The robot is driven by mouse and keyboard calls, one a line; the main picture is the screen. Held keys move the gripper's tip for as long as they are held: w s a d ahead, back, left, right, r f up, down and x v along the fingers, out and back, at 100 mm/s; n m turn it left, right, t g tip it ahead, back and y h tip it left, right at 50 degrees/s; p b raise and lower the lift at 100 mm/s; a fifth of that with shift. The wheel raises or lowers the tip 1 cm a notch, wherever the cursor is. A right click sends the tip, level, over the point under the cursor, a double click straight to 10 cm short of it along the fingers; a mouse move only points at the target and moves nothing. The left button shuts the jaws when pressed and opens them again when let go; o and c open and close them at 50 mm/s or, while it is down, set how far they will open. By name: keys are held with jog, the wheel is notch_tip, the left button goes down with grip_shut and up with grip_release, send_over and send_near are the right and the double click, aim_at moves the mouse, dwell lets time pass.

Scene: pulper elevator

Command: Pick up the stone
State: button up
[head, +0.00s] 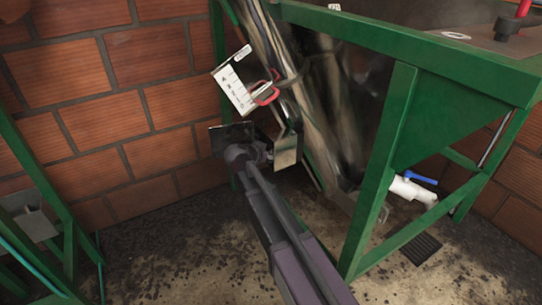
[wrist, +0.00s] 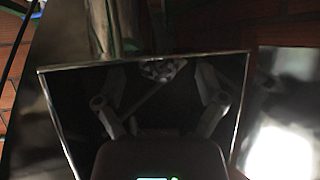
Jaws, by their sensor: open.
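In the wrist view, a small light grey, speckled stone (wrist: 162,69) lies near the far wall inside a dark metal-rimmed container (wrist: 240,95). My gripper (wrist: 159,88) is open, with its two grey fingers apart on the left and right. The stone shows beyond and between them, and I see no contact. The inside is dark, so the depth between fingers and stone is hard to judge. In the head view, my arm reaches up to metal plates by the elevator, and the stone is hidden.
In the head view, a white numbered box with a red handle (head: 236,91) hangs just above my arm's end. A green steel frame (head: 385,165) stands close on the right. A brick wall (head: 75,75) is behind. Open floor (head: 190,255) lies at lower left.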

dwell(0.3)
jog(key=c, duration=1.2)
jog(key=shift+a+r, duration=0.1)
jog(key=shift+r, duration=0.05)
grip_shut()
jog(key=shift+s+a+r+p, duration=0.15)
jog(key=shift+r+p, duration=0.25)
jog(key=shift+p, duration=0.2)
notch_tip(320, 180, up, 6)
jog(key=p, duration=0.6)
jog(key=shift+r, duration=0.15)
jog(key=s+a, duration=1.1)
jog(key=a, duration=0.5)
jog(key=shift+f, duration=0.2)
jog(key=shift+a, duration=0.1)
